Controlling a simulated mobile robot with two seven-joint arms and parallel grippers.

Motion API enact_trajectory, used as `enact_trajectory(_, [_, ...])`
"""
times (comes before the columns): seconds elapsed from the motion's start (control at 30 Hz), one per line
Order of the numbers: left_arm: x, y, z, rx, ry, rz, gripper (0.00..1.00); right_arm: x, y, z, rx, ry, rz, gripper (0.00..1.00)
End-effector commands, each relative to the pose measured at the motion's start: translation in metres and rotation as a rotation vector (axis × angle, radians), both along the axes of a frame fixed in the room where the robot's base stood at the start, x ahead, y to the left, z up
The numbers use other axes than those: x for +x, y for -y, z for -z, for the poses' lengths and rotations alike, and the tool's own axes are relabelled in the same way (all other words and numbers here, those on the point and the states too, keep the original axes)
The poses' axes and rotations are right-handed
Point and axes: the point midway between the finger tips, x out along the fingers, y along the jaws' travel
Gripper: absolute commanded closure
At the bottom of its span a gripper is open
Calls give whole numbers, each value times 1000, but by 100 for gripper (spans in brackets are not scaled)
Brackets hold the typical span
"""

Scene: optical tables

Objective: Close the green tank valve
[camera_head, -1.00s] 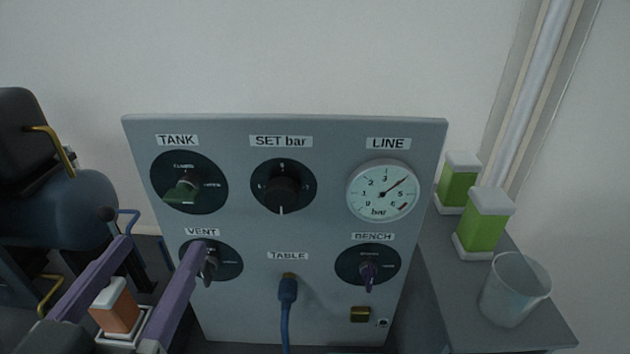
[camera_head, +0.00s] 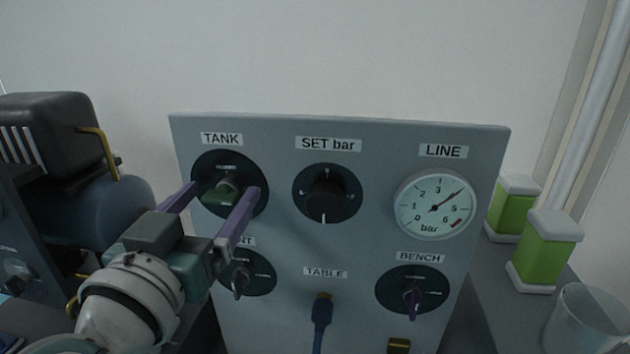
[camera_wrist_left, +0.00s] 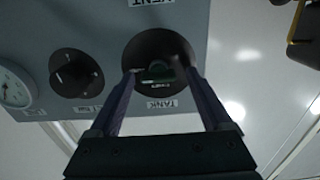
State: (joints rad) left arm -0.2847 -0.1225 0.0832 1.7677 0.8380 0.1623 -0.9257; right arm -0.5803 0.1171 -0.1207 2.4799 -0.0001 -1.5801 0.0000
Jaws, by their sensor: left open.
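The green tank valve (camera_head: 222,191) is a small green handle on a round black dial under the TANK label at the panel's upper left. The handle looks roughly level across the dial, partly hidden in the head view. My left gripper (camera_head: 224,188) is open, with one purple finger on each side of the handle. The left wrist view shows the green handle (camera_wrist_left: 158,73) between the two spread fingers (camera_wrist_left: 160,76), with no clear contact. The right gripper is not in view.
The grey panel (camera_head: 277,240) also carries a SET bar knob (camera_head: 325,193), a LINE gauge (camera_head: 435,205) and VENT (camera_head: 241,278) and BENCH (camera_head: 412,296) valves. A blue hose plug (camera_head: 322,310) sits under TABLE. Green-and-white blocks (camera_head: 545,250) and a clear cup (camera_head: 585,320) stand right.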

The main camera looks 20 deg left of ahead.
Motion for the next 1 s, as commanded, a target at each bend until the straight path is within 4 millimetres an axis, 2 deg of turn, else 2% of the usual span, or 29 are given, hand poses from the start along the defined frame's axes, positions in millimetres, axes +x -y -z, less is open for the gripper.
enact_trajectory(0.1, [0,0,0,0,0,0,19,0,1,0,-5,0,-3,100])
enact_trajectory(0.8, [0,0,0,0,1,0,97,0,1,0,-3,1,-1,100])
enact_trajectory(0.83, [0,0,0,0,1,0,100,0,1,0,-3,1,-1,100])
enact_trajectory(1.0, [0,0,-1,-4,2,0,100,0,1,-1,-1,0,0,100])
